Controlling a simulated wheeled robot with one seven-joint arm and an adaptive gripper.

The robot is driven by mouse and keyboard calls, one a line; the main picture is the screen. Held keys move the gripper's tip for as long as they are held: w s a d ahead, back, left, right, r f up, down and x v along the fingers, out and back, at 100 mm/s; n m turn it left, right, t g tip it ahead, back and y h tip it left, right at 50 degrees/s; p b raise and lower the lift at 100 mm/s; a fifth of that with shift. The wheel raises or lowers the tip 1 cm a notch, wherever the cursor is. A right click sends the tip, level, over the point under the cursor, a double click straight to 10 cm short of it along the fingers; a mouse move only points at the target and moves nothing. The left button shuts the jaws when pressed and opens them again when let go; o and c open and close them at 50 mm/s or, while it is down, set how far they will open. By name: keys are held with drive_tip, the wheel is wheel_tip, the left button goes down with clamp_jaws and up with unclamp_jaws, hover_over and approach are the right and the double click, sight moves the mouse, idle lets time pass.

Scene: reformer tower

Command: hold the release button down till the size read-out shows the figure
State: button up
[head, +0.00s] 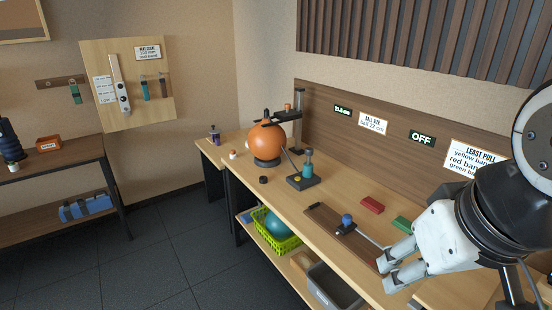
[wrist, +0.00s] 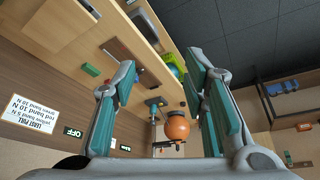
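The orange ball (head: 268,141) sits on a black ring stand on the bench, under the arm of an upright gauge post (head: 298,112); it also shows in the wrist view (wrist: 177,127). Beside it is a dark pump base (head: 304,182) with a teal handle and a small yellow button (head: 297,179), perhaps the release button. The size read-out (head: 342,109) is lit green; its small figure looks like 23.0 cm. The card (head: 373,121) reads ball 22 cm. My gripper (head: 382,268) is open and empty above the near bench, well apart from the pump.
A board with a blue-knobbed rod (head: 347,220) lies between my gripper and the pump. Red (head: 372,204) and green (head: 401,224) blocks lie behind it. An OFF display (head: 422,138) is on the back panel. A yellow-green basket (head: 275,236) and grey bin (head: 332,287) sit below.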

idle(0.3)
clamp_jaws()
idle(1.2)
